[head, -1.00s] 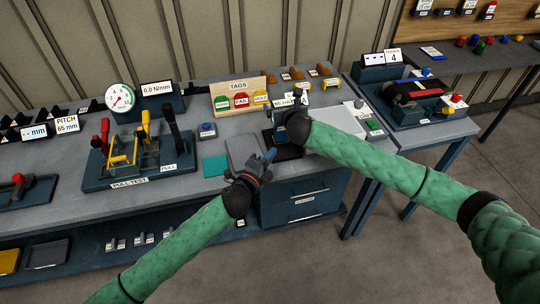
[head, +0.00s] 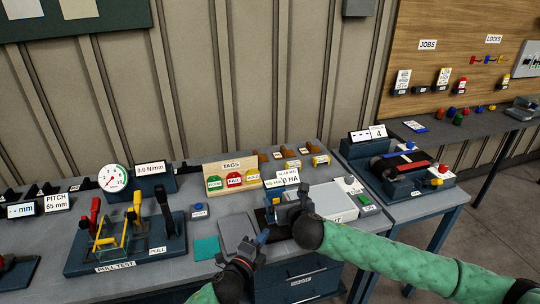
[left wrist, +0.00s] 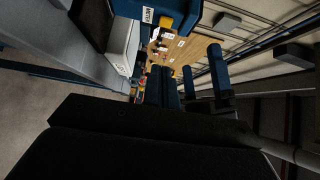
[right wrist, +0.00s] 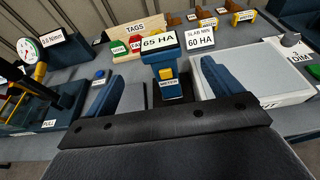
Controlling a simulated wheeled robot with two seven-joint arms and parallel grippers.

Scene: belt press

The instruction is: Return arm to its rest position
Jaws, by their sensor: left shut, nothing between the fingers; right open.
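My left gripper (head: 263,238) has its blue fingers together and empty, just above the front part of the bench near a grey pad (head: 234,226). Its dark wrist and green arm come in from the bottom. My right gripper (head: 288,208) is over the bench in front of the 60 HA card (head: 289,176). In the right wrist view its fingers (right wrist: 165,92) are spread, with a small blue gauge showing 65 HA (right wrist: 158,42) visible between them. I cannot tell whether they touch it.
The pull-test rig (head: 125,240) with its upright levers stands left. A tags rack (head: 232,176) is behind the grippers. A white box marked DIM (head: 330,203) is beside my right gripper. A teal mat (head: 206,248) lies left of my left gripper. A second table with a belt device (head: 405,172) is right.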

